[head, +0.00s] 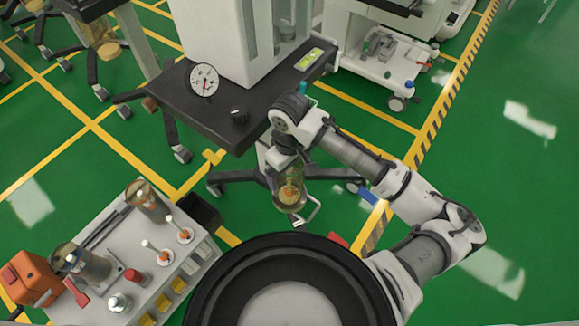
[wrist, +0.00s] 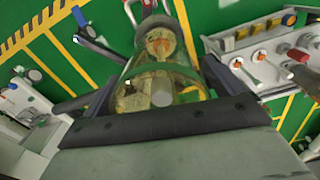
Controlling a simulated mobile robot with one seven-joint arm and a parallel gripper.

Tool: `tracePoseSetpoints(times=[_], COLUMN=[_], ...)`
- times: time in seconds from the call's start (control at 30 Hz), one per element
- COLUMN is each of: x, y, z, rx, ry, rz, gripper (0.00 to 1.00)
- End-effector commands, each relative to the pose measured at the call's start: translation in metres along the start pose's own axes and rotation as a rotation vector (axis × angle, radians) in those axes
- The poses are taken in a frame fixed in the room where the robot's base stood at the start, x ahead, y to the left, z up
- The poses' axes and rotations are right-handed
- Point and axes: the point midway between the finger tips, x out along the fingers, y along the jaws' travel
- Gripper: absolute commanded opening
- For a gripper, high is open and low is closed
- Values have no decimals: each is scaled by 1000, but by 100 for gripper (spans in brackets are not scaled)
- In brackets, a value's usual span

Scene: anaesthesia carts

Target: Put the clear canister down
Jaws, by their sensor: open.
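A clear canister (head: 289,188) with yellowish walls and an orange-and-yellow inside is directly below my gripper (head: 286,158) in the head view, by the front edge of the dark-topped cart (head: 175,98). In the wrist view the canister (wrist: 160,75) lies between the two fingers of my gripper (wrist: 150,48). The jaws are open around it, with one finger on each side. A white bent bar (head: 306,214) shows at its lower end. What supports the canister, and whether the fingers touch it, I cannot tell.
A gauge (head: 204,80) stands on the dark top. A white cart (head: 385,70) is behind. Green floor at right is free.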

Motion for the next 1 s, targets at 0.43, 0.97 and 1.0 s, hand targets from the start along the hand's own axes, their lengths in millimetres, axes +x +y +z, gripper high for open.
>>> tracePoseSetpoints(times=[0.43,0.97,1.0], x=[-50,-124,-124], y=[0,0,0], z=[-1,0,0], rx=[-3,0,0], ry=[3,0,-1], rz=[3,1,1], gripper=[94,94,94])
